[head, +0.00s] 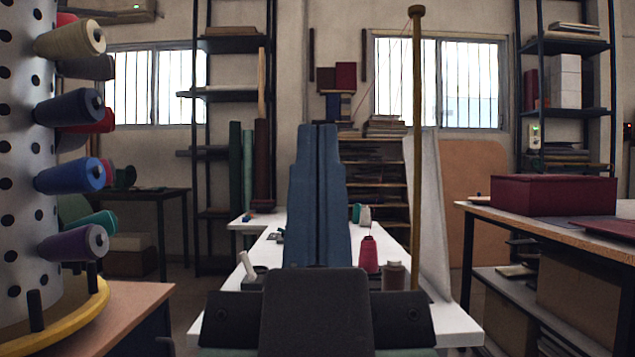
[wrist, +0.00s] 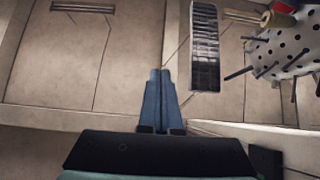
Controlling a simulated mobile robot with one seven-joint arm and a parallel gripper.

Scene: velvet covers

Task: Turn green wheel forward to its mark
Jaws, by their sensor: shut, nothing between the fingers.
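My gripper (head: 318,127) is in the middle of the head view, its two blue fingers pressed together with a thin seam between them. It also shows in the wrist view (wrist: 160,72), shut and empty, above its dark base. The fingers touch nothing that I can see. I cannot make out the green wheel or its mark for certain in either view. A small dark green round shape (head: 124,177) is on the dark table at the back left, too small to identify. My gripper hides part of the white table behind it.
The white table (head: 450,318) is ahead, with a red cone spool (head: 368,252), a brown spool (head: 394,275) and a tall wooden pole (head: 417,150). A white perforated spool column (head: 22,150) stands at left, also in the wrist view (wrist: 285,48). A burgundy box (head: 553,195) is at right.

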